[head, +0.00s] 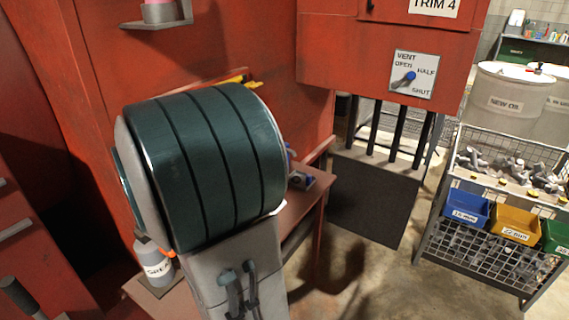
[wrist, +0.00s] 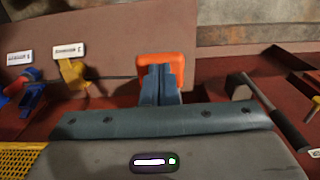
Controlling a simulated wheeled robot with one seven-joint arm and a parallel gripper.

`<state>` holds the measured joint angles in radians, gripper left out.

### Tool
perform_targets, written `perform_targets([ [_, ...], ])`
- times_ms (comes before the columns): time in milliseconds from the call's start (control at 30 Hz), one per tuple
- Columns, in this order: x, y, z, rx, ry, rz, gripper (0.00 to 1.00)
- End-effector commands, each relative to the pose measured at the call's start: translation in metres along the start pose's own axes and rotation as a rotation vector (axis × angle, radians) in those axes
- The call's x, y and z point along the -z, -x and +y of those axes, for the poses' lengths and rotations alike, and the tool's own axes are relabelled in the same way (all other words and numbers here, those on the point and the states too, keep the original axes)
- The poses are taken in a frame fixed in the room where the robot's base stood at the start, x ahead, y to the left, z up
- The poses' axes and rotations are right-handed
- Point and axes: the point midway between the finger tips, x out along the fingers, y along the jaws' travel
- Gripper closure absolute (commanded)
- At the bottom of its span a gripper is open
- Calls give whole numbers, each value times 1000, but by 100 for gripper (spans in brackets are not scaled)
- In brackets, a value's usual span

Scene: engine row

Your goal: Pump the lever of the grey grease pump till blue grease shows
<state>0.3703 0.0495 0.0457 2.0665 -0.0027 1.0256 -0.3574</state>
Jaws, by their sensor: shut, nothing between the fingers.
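The grey grease pump (head: 157,268) stands at the lower left of the head view, on the bench. Its label is partly cut off by my arm. A small orange part (head: 153,249) shows at its top, partly hidden. In the wrist view my gripper (wrist: 160,74) is shut, its two blue-grey fingers together with nothing between them. An orange bar-like piece (wrist: 160,59) sits right at the fingertips; I cannot tell if it is the pump's lever or whether they touch. In the head view my arm hides the gripper. I see no blue grease.
Labelled blue and yellow items (wrist: 72,73) are at the left of the wrist view, and a dark-handled hammer (wrist: 270,108) at its right. A red bench (head: 308,205) is behind my arm. A valve panel (head: 413,74) and parts rack (head: 505,190) stand right.

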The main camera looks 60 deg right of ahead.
Motion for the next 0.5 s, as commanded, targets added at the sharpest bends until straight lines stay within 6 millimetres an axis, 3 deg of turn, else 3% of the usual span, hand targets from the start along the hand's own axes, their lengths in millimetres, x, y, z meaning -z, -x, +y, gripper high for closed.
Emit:
perform_targets([
  [333, 0, -1, 0, 0, 0, -1, 100],
  [500, 0, -10, 0, 1, 0, -1, 100],
])
